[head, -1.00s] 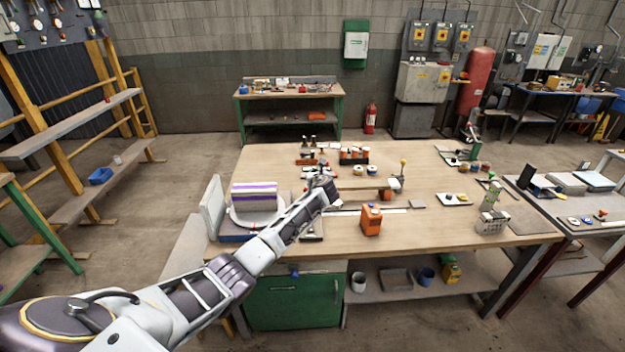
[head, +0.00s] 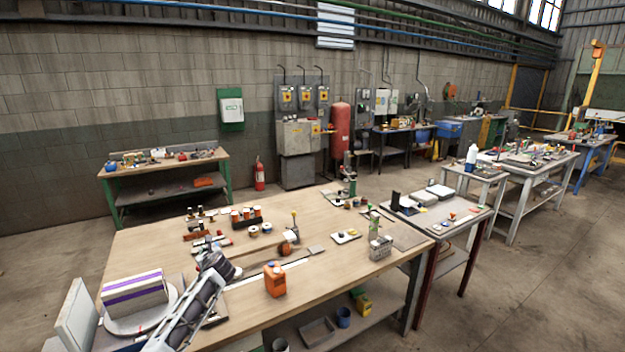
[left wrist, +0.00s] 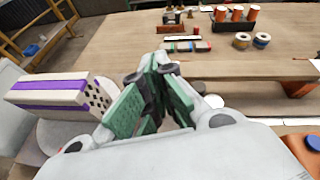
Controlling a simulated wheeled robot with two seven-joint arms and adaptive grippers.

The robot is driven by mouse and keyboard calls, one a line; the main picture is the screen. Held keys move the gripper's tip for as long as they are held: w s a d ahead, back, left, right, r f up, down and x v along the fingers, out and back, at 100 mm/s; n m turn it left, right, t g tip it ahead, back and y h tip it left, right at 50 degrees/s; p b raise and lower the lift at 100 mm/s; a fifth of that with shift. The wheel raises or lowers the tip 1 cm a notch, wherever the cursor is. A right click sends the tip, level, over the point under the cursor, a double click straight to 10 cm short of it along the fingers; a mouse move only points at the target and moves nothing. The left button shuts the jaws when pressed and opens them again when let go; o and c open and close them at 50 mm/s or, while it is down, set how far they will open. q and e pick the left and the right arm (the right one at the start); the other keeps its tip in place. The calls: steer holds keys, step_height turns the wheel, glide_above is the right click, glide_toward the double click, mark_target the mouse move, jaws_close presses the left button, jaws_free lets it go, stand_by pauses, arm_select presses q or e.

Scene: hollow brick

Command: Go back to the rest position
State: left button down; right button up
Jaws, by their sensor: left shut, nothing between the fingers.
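My left gripper (head: 214,266) is over the left part of the wooden workbench (head: 150,240), to the right of the hollow brick. In the left wrist view its green-padded fingers (left wrist: 156,72) are together with nothing between them. The hollow brick (head: 134,292), pale with purple stripes, lies on a round white turntable (head: 118,325). In the left wrist view the brick (left wrist: 50,90) is left of the fingers and apart from them, with holes in its near end. My right gripper is in neither view.
An orange can (head: 275,281) stands right of my left gripper. A black tray of orange-capped bottles (head: 246,219) and two tape rolls (head: 260,229) lie farther back. A pale upright panel (head: 77,318) stands left of the brick. A grey side table (head: 440,222) adjoins at right.

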arm_select(q)
steer(key=s+d+f+n+g+h, duration=0.2)
steer(key=s+d+f+n, duration=0.45)
steer(key=s, duration=0.45)
steer(key=s+d+f+n+g+h, duration=0.1)
steer(key=s+d+f+n+h, duration=0.1)
steer(key=s+d+f+n, duration=0.65)
steer(key=s+d+r+n+g+h, duration=0.25)
steer(key=s+n, duration=0.25)
steer(key=s, duration=1)
steer(key=s+d+r+n+g+h, duration=0.2)
steer(key=s+r+n, duration=0.15)
steer(key=s, duration=1.15)
step_height(320, 180, down, 34)
steer(key=s+g+b, duration=0.1)
steer(key=s, duration=0.2)
steer(key=s+a+f, duration=0.2)
steer(key=s+f, duration=0.9)
steer(key=s+a+f+g+b, duration=0.1)
steer(key=s+a+f, duration=0.1)
steer(key=s+f, duration=0.8)
steer(key=shift+s+f, duration=0.4)
steer(key=shift+s, duration=0.1)
